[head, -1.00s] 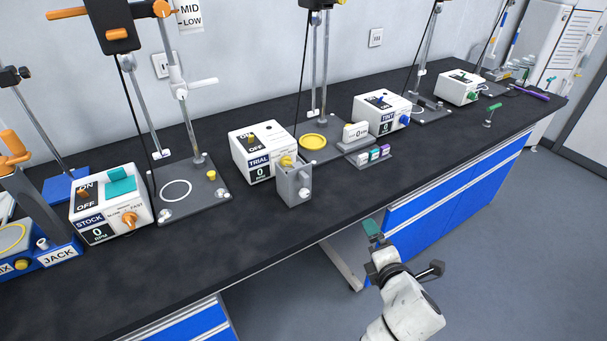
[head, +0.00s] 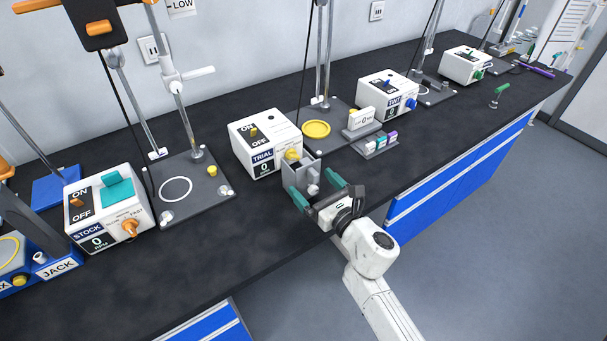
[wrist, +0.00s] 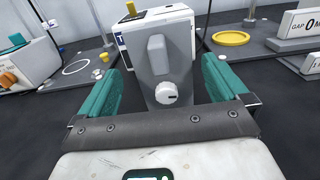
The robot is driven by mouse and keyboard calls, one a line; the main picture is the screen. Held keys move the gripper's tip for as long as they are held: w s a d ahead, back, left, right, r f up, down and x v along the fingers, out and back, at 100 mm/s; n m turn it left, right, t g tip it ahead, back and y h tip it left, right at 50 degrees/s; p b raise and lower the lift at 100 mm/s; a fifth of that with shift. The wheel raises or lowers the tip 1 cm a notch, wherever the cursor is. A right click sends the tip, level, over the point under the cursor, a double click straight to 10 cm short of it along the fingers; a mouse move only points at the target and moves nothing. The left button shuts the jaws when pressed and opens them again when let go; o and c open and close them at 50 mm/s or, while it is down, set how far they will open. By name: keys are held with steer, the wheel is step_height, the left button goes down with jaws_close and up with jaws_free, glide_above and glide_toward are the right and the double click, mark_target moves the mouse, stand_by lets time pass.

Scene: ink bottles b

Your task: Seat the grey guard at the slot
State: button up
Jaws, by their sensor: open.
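The grey guard (head: 299,171) is a small upright grey piece at the front right corner of the white TRIAL box (head: 258,137), beside a yellow knob (head: 293,154). In the wrist view the guard (wrist: 158,55) shows a raised grip on its face and a round white knob below it. My gripper (head: 317,189) has teal fingers and is open. In the wrist view one finger is left of the guard and one right, with gaps visible on both sides. I cannot make out the slot, and the guard's back is hidden.
A yellow disc (head: 316,129) lies on a dark stand base behind the guard. A small rack of coloured blocks (head: 376,145) and a white gap sign (head: 361,118) stand to the right. The STOCK box (head: 104,211) is at left. The counter front left of my gripper is clear.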

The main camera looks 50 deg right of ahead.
mark_target(304, 172)
steer(key=shift+p+x, duration=0.65)
steer(key=shift+x, duration=2)
steer(key=shift+d+r, duration=0.1)
steer(key=c, duration=1)
steer(key=shift+c, duration=0.2)
steer(key=shift+r, duration=0.1)
